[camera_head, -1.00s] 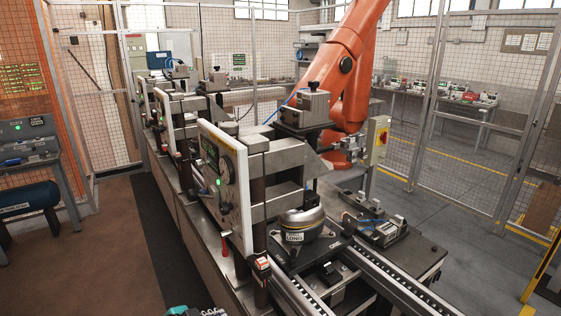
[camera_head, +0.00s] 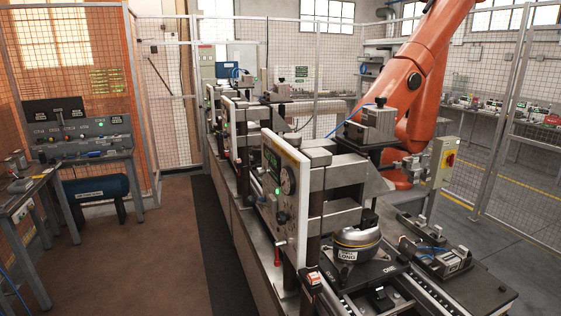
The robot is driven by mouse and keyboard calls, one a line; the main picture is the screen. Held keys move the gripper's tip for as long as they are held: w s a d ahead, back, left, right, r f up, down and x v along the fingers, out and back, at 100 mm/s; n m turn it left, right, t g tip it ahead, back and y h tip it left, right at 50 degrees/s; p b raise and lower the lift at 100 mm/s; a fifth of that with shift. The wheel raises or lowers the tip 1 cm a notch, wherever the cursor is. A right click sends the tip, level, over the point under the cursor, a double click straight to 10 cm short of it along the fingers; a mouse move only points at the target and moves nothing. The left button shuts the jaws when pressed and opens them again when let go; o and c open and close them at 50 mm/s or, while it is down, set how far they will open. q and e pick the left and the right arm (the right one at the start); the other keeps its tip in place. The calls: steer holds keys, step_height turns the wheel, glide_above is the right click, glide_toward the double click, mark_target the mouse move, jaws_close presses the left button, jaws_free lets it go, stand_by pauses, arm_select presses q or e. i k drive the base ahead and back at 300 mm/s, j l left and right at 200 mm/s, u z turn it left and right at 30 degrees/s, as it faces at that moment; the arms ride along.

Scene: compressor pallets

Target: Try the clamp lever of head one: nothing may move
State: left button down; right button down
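Several press heads stand in a row along a bench. The nearest head (camera_head: 338,175) has a white front panel (camera_head: 286,180) with a gauge, knobs and a lit green lamp. A small red-ended part (camera_head: 277,255) hangs below that panel; I cannot tell whether it is the clamp lever. A switch box (camera_head: 314,284) with a red and white face sits on the near post. Which head is numbered one cannot be read. Neither gripper is in view.
An orange robot arm (camera_head: 411,110) stands behind the heads, with a yellow control box (camera_head: 444,161) nearby. Rails (camera_head: 425,290) run to the lower right. Left are a workbench (camera_head: 88,150) and a blue tank (camera_head: 97,189). The brown floor (camera_head: 150,260) between is clear.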

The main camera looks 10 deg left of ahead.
mark_target(251, 200)
steer(key=j+z, duration=0.35)
steer(key=j, duration=1.65)
